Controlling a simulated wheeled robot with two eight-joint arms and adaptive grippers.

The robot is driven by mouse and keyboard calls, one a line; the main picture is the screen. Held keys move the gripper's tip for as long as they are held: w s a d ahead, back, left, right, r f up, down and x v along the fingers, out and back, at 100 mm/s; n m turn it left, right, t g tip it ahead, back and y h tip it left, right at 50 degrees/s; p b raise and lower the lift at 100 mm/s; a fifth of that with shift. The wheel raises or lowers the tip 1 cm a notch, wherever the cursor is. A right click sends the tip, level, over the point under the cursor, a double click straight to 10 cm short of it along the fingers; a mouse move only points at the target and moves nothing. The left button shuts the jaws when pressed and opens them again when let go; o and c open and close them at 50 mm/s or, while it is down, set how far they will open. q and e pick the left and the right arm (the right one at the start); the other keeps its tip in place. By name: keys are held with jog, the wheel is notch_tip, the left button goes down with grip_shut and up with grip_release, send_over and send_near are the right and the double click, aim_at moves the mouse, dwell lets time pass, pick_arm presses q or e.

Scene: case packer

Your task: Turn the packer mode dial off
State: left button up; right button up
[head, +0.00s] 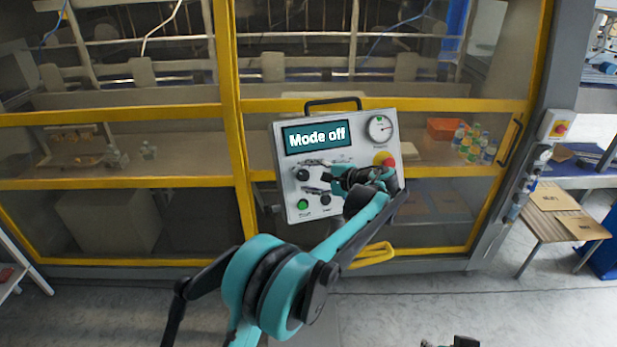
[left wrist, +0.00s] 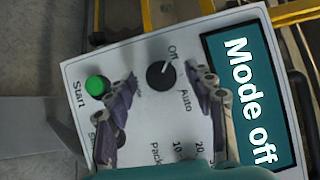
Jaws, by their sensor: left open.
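The control panel (head: 286,150) has a teal screen (head: 315,137) that reads "Mode off". The mode dial (head: 302,175) is a black knob below the screen at the panel's left. In the left wrist view the mode dial (left wrist: 160,76) has its white pointer toward the "Off" label, away from "Auto". My left gripper (head: 313,176) is in front of the panel. In the left wrist view the open left gripper (left wrist: 167,78) has one finger on each side of the dial, with visible gaps. A dark piece (head: 465,341) at the bottom edge looks like part of my right gripper.
A green start button (head: 303,204), a red button (head: 384,159) and a round gauge (head: 381,128) are on the panel. In the left wrist view the start button (left wrist: 97,86) is near one finger. The yellow-framed case packer (head: 232,130) stands behind. Open floor lies in front.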

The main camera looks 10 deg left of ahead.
pick_arm(q)
jog(key=v, duration=1.1)
jog(key=shift+d+r, duration=0.2)
jog(key=shift+d, duration=0.1)
jog(key=s+a+f+n+g+h+b, duration=0.1)
jog(key=s+a+f+n+h+b, duration=0.35)
jog(key=s+a+f+b, duration=0.75)
jog(key=s+d+f+n+t+h+b, duration=0.2)
jog(key=s+f+h, duration=0.6)
jog(key=s+f, duration=0.9)
jog(key=s+d+n+b, duration=0.1)
jog(key=s+n, duration=0.1)
jog(key=s, duration=0.1)
jog(key=shift+s+f, duration=0.3)
jog(key=shift+s, duration=0.1)
